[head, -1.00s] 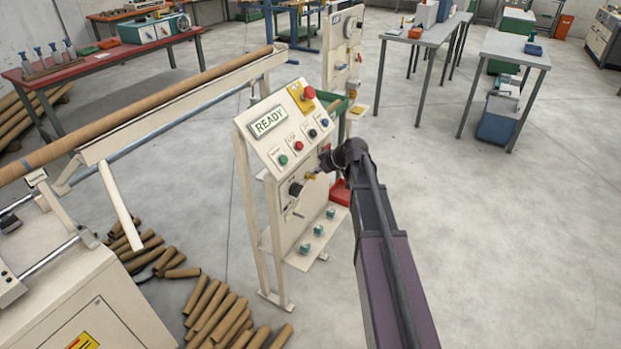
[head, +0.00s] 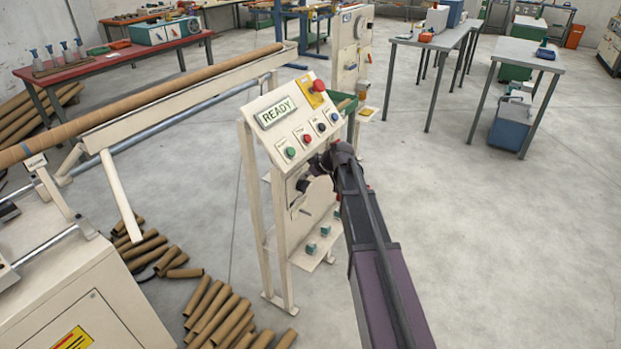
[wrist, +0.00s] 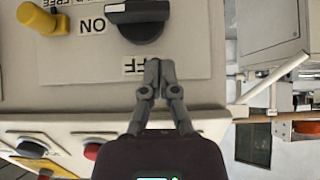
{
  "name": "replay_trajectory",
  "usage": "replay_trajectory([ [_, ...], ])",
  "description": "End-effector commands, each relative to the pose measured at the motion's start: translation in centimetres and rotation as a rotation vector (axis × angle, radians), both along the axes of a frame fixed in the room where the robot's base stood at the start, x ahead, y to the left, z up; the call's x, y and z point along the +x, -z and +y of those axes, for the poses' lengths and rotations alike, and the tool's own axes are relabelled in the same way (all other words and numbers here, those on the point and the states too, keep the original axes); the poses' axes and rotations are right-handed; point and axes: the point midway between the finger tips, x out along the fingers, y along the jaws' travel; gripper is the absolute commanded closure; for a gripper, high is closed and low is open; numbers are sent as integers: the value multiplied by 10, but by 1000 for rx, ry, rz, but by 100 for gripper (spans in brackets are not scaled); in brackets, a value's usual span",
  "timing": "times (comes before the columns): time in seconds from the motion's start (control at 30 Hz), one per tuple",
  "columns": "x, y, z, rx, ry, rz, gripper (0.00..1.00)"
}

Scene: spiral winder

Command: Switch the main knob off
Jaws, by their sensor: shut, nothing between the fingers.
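The main knob (wrist: 138,20) is a black rotary knob at the top of the wrist view, which shows the panel upside down. A light mark shows at its left end, on the side of the ON label (wrist: 92,26). The OFF label (wrist: 133,66) lies below the knob and is partly covered by my fingers. My gripper (wrist: 155,66) is shut and empty, its tips just below the knob with a small gap in the picture. In the head view the knob (head: 303,184) sits on the lower panel of the cream control stand, beside my dark wrist; the fingertips are not clear there.
A yellow knob (wrist: 42,20) is left of the main knob in the wrist view. The sloped console with a READY display (head: 275,113), push buttons and a red emergency stop (head: 318,86) is above it. Cardboard tubes (head: 215,315) lie on the floor. The floor to the right is open.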

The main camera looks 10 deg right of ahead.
Motion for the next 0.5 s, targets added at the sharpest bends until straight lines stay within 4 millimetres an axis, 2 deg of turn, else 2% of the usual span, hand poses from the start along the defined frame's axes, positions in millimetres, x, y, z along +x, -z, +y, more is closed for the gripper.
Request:
replay_trajectory([
  [0.03,-1,8,-1,0,0,0,100],
  [0.2,-1,21,-1,0,0,0,100],
  [0.5,-1,35,-1,0,1,-1,100],
])
